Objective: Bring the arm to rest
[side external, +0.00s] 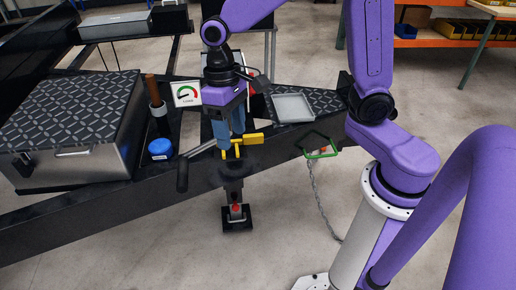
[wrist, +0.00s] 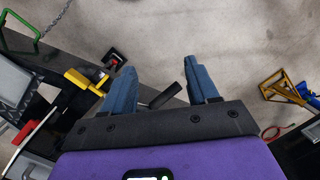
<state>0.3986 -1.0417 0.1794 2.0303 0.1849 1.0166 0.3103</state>
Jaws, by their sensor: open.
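My gripper (side external: 229,140) is in the side view above the trailer frame (side external: 95,212), its blue fingers pointing down beside a yellow handle (side external: 242,143). In the wrist view my gripper (wrist: 162,82) has its two blue fingers wide apart, with nothing held between them. A black crank handle (wrist: 167,96) shows beyond the gap between the fingers, and the yellow handle (wrist: 86,83) is left of the left finger. Whether a finger touches the yellow handle is hard to tell.
A patterned metal toolbox (side external: 75,115) stands left on the frame. Near it are a blue-lidded jar (side external: 160,149), a brown-handled tool (side external: 153,90) and a gauge sign (side external: 187,94). A grey tray (side external: 293,107) lies right of my gripper. A green hook (side external: 321,154) and chain (side external: 327,206) hang at right.

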